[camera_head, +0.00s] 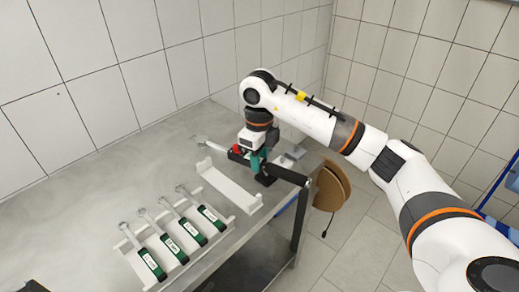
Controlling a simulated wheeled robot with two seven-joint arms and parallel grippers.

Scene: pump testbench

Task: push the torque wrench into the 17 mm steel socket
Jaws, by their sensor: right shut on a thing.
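My right gripper (257,163) points down over the far right part of the bench and is shut on the torque wrench (286,173). The wrench lies roughly level across the jaws. Its black handle sticks out to the right past the bench edge, and its slim metal end reaches to the left. Teal and red parts show at the gripper. I cannot make out the 17 mm steel socket, so I cannot tell whether the wrench touches it. My left gripper is not in view.
A white empty cradle (230,190) stands just in front of the wrench. A white rack (132,238) nearer holds several green-handled wrenches (170,248). Small grey parts (292,155) lie behind my gripper. Tiled walls close the back. The left of the metal bench (70,200) is clear.

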